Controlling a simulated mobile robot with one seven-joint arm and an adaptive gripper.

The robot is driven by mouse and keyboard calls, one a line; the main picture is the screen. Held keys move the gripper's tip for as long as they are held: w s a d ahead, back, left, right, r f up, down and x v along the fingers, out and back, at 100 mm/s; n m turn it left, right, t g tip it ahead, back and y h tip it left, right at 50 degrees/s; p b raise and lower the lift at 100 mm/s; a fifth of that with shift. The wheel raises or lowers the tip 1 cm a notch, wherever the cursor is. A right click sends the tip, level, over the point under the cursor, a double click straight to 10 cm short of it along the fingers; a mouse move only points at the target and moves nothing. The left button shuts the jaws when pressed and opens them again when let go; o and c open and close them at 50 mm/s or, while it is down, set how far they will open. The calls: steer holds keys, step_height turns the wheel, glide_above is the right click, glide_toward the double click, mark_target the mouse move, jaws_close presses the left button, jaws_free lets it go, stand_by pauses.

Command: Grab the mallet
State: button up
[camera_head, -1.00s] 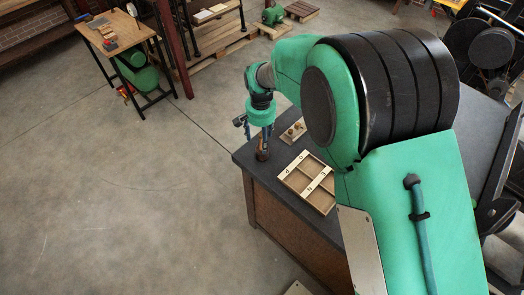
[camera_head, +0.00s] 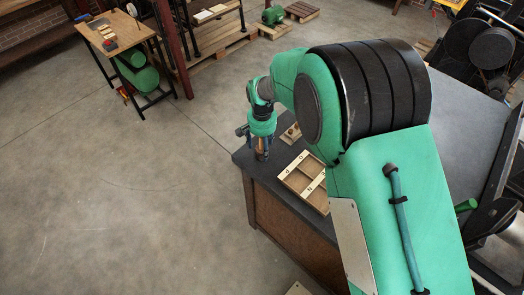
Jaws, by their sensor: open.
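My gripper (camera_head: 257,148) is at the far left corner of the dark-topped bench (camera_head: 258,172), pointing down. It is open. A small brown upright piece, which looks like the mallet (camera_head: 261,146), shows at the fingers. It is mostly covered by the gripper, so its head and full shape cannot be made out. I cannot tell whether the fingers touch it.
A wooden tray with lettered compartments (camera_head: 286,175) lies on the bench close to the right of the gripper. A small wooden block with metal parts (camera_head: 291,132) is behind it. My arm covers much of the bench. The concrete floor (camera_head: 120,210) at left is clear.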

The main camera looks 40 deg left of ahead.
steer(key=shift+c, duration=0.5)
steer(key=c, duration=1.4)
steer(key=shift+c, duration=0.2)
steer(key=shift+r, duration=0.2)
steer(key=shift+r, duration=0.65)
step_height(320, 180, up, 2)
steer(key=shift+r, duration=0.1)
steer(key=s+d+r, duration=0.1)
steer(key=s+d, duration=0.8)
steer(key=d, duration=0.4)
steer(key=shift+d+p, duration=0.15)
steer(key=shift+p, duration=0.2)
steer(key=shift+r, duration=0.1)
